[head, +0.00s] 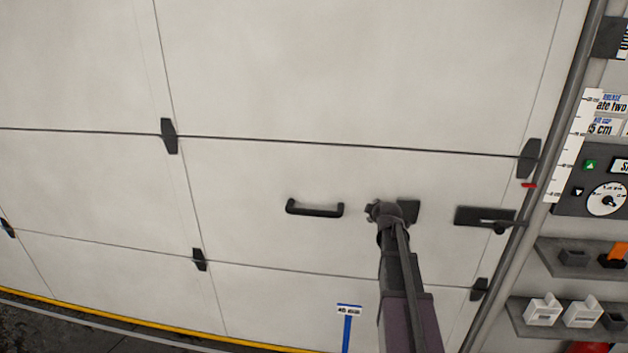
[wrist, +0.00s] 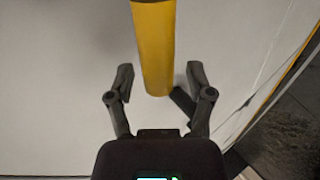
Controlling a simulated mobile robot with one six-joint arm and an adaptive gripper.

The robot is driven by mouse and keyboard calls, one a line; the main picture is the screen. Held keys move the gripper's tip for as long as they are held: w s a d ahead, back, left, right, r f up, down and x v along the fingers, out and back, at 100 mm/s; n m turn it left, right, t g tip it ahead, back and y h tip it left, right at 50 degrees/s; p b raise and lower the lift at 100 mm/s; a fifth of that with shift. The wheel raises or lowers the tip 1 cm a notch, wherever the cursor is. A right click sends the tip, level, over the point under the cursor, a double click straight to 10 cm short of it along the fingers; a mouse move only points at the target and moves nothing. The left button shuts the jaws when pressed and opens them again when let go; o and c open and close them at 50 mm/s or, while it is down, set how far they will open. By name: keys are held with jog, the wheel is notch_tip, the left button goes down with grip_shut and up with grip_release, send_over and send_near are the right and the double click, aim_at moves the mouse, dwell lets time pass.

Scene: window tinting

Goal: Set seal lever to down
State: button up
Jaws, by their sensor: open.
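My gripper (wrist: 160,76) is open in the wrist view, its two dark fingers spread wide. A thick yellow cylinder (wrist: 155,45) comes down from the top edge and lies between the fingertips in the picture, with neither finger seen touching it. A dark bar (wrist: 183,103) shows behind its lower end. I cannot tell for sure whether the yellow cylinder is the seal lever. In the head view my arm's end (head: 378,211) is in front of the white door, partly covering a small black plate (head: 410,209). No yellow cylinder shows there.
The white door (head: 290,90) has a black pull handle (head: 314,210) left of my arm and a black latch plate (head: 483,216) to the right. A control panel (head: 570,192) and shelves (head: 590,270) are at the far right.

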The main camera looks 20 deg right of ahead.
jog(key=shift+a+r, duration=0.1)
jog(key=shift+a, duration=0.1)
jog(key=shift+a+r, duration=0.1)
jog(key=shift+a, duration=0.15)
jog(key=s+a+f+m+g+y, duration=0.1)
jog(key=s+a+f+m+g, duration=0.15)
jog(key=s+a, duration=0.4)
jog(key=s+a+f+m+g+y, duration=0.2)
jog(key=s+a+f, duration=0.1)
jog(key=a, duration=0.6)
jog(key=s+a+f+m+g, duration=0.1)
jog(key=s+a+m+g, duration=0.2)
jog(key=s+a, duration=0.3)
jog(key=s+a+f+m+g, duration=0.2)
jog(key=s+a, duration=0.4)
jog(key=s, duration=0.5)
jog(key=shift+f+m+g, duration=0.3)
jog(key=shift+m+g, duration=0.45)
jog(key=shift+g, duration=0.2)
